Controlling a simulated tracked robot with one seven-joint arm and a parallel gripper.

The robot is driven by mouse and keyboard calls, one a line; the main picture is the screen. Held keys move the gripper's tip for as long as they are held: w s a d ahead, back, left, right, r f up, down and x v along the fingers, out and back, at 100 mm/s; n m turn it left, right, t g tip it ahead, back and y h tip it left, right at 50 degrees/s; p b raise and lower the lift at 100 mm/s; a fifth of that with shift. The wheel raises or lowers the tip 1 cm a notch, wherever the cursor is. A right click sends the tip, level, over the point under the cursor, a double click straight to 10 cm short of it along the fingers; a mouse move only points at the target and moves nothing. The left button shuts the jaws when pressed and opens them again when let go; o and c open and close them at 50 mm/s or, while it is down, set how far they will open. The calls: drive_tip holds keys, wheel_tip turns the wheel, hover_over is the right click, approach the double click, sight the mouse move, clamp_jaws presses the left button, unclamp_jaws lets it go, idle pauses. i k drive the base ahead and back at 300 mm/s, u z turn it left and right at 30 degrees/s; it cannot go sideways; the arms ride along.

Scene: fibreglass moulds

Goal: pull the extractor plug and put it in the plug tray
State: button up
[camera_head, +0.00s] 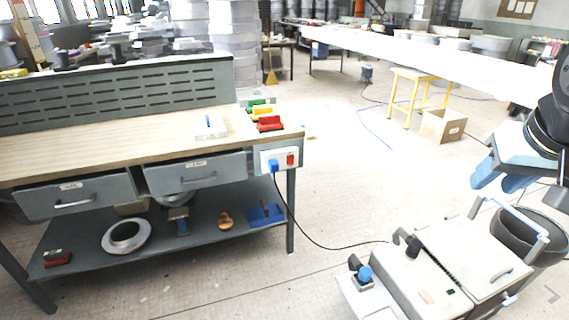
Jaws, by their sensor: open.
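The extractor plug (273,166) is blue and sits in a white socket box (265,156) at the right end of the workbench. A black cable (304,233) runs from it along the floor towards a pale machine. A shallow white tray (201,134) with a small blue mark or item lies on the bench top; it looks like the plug tray, but I cannot be sure. My gripper (504,183), with blue fingers, is open and empty at the right, above the machine and well apart from the plug.
Red (270,124), yellow and green bins stand at the bench's right end. A red switch (290,160) sits beside the plug. Two drawers (75,197) are under the bench top. The pale machine (440,270) stands below my gripper. Floor between bench and machine is mostly clear.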

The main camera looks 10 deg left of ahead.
sight(273, 165)
drive_tip(key=u, duration=0.9)
drive_tip(key=i, duration=0.1)
drive_tip(key=z, duration=2.6)
drive_tip(key=k, duration=1.25)
drive_tip(key=u, duration=1.6)
drive_tip(key=i, duration=0.85)
drive_tip(key=u, duration=0.1)
